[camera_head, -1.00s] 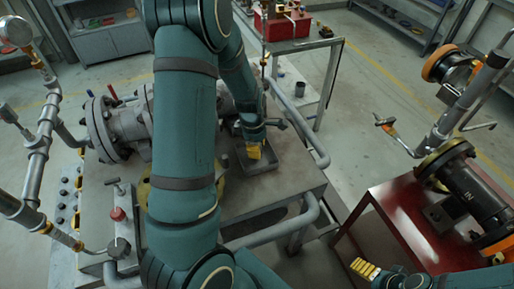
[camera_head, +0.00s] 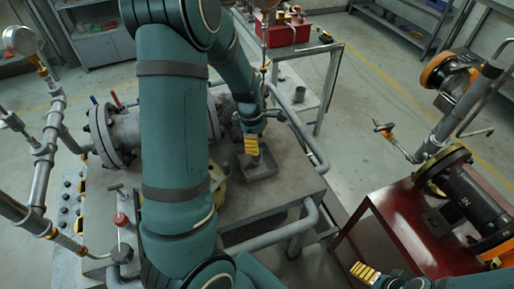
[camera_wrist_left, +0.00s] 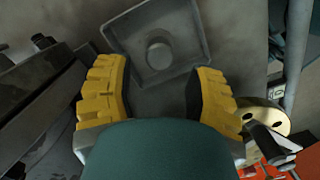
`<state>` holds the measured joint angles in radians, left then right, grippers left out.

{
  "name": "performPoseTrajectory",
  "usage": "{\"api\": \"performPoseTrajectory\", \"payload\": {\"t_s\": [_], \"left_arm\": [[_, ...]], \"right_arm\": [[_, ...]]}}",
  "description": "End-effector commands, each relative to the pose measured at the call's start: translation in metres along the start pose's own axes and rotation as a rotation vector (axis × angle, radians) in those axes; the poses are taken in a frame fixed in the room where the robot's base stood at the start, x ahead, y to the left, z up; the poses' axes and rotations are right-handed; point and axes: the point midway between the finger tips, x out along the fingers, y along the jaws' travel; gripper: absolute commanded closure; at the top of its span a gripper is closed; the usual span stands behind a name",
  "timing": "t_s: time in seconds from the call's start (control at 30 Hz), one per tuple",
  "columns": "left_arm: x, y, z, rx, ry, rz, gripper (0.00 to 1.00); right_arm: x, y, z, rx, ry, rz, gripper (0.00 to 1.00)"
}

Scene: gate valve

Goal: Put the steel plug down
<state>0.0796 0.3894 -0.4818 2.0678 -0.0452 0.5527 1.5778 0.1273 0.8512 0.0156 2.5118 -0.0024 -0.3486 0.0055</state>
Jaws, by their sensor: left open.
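The steel plug (camera_wrist_left: 158,52) stands in a square grey tray (camera_wrist_left: 116,36) in the left wrist view, seen nearly end-on. In the head view the tray (camera_head: 268,173) sits on the metal bench, and the plug is mostly hidden behind my fingers. My left gripper (camera_head: 251,145) is above the tray. In the left wrist view its two yellow fingers (camera_wrist_left: 160,95) are spread wide with nothing between them, and the plug lies beyond their tips. My right gripper (camera_head: 365,271) shows only its yellow fingers at the bottom edge, and its opening cannot be made out.
A flanged gate valve (camera_head: 122,135) stands on the bench left of the tray, partly behind my left arm. A grey pipe rail (camera_head: 303,140) runs along the bench's right side. A red stand (camera_head: 400,222) with a dark flanged pipe (camera_head: 470,190) is at right.

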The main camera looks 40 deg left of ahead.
Motion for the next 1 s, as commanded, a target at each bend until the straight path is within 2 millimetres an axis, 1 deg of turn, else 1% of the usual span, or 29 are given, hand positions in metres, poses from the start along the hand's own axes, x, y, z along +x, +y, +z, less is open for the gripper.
{"api": "performPoseTrajectory", "payload": {"t_s": [0.03,0.1,0.2,0.33,0.5,1.0], "left_arm": [[-0.015,0.001,0.001,0.001,0.000,0.004,0.46],[-0.028,0.001,0.001,0.002,0.000,0.004,0.46],[-0.043,0.001,0.000,0.001,0.000,0.003,0.46],[-0.056,0.001,0.000,0.001,0.000,0.002,0.46],[-0.061,0.000,0.000,0.000,0.001,0.000,0.46],[-0.060,0.000,0.000,0.001,0.001,0.000,0.46]], "right_arm": [[-0.006,-0.002,0.000,0.000,-0.001,0.000,0.13],[-0.009,-0.004,-0.001,0.001,0.001,0.000,0.13],[-0.013,-0.005,-0.002,0.002,0.004,0.000,0.13],[-0.016,-0.006,-0.004,0.003,0.008,0.001,0.13],[-0.017,-0.006,-0.005,0.004,0.010,0.001,0.13],[-0.016,-0.006,-0.005,0.004,0.010,0.001,0.13]]}}
